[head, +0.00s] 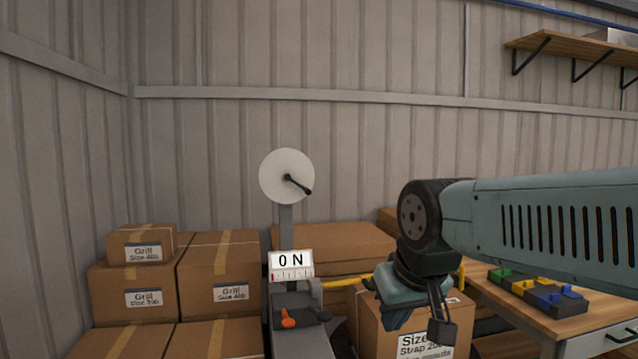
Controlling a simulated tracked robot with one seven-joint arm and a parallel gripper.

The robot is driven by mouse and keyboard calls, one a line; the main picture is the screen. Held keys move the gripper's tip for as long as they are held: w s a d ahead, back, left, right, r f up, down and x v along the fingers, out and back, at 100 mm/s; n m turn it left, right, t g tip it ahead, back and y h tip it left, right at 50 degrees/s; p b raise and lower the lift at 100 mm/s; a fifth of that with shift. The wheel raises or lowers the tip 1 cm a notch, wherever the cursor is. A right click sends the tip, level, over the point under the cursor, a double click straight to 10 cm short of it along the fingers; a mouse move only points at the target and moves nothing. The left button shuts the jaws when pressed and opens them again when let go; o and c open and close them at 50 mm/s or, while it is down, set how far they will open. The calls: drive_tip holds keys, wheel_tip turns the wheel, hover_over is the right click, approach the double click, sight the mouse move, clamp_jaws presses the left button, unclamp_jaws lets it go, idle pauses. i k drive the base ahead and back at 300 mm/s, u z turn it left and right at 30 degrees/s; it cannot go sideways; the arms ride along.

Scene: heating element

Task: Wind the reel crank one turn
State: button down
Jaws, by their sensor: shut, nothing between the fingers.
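The reel is a white disc (274,176) on a grey post. Its black crank (299,186) starts at the hub and points right and slightly down. My gripper (441,333) hangs low at the right of centre, in front of a cardboard box, with its dark fingers pointing down. It is shut and empty. It is well apart from the crank, below it and to its right.
A display reading "0 N" (290,262) stands below the reel, above an orange lever (289,318). Cardboard boxes (218,275) are stacked at left. A workbench (600,315) at right carries a block with coloured clips (538,291). A wall shelf (570,46) is at upper right.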

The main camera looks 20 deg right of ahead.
sight(307, 190)
drive_tip(key=z, duration=0.15)
drive_tip(key=i, duration=1)
drive_tip(key=u, duration=0.05)
